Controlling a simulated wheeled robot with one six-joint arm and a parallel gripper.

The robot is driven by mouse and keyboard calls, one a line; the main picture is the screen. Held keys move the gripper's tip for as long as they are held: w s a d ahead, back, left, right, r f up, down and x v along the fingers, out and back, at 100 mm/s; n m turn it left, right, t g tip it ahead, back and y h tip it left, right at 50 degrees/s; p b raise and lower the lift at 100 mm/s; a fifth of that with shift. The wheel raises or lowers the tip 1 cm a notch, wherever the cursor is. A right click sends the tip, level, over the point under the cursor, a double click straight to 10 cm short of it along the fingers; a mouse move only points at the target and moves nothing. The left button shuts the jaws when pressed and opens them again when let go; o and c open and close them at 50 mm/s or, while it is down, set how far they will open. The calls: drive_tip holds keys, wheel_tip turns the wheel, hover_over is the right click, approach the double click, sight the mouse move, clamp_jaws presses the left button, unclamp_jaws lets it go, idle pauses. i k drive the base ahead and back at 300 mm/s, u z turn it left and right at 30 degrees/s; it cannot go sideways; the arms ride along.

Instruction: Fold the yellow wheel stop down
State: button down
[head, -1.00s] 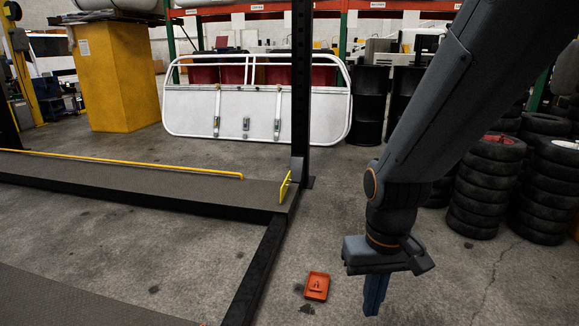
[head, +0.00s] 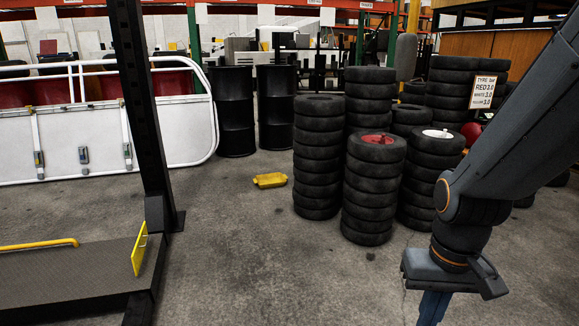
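The yellow wheel stop (head: 139,249) is a flat plate at the near right end of the dark runway (head: 75,272) in the head view. It stands up, tilted slightly, beside the foot of the black post. My gripper (head: 432,308) points down at the lower right, well to the right of the wheel stop and apart from it. Its blue fingers are seen close together and run out of the bottom of the frame, so the gap between them does not show.
A black post (head: 148,110) rises behind the wheel stop. Stacked tyres (head: 372,190) stand behind my arm, with black drums (head: 234,110) further back. A yellow object (head: 270,180) lies on the floor. Concrete floor between runway and tyres is clear.

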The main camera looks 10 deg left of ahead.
sight(136, 256)
drive_tip(key=u, duration=0.05)
drive_tip(key=i, duration=1.9)
drive_tip(key=u, duration=1.05)
drive_tip(key=i, duration=1.3)
drive_tip(key=u, duration=0.95)
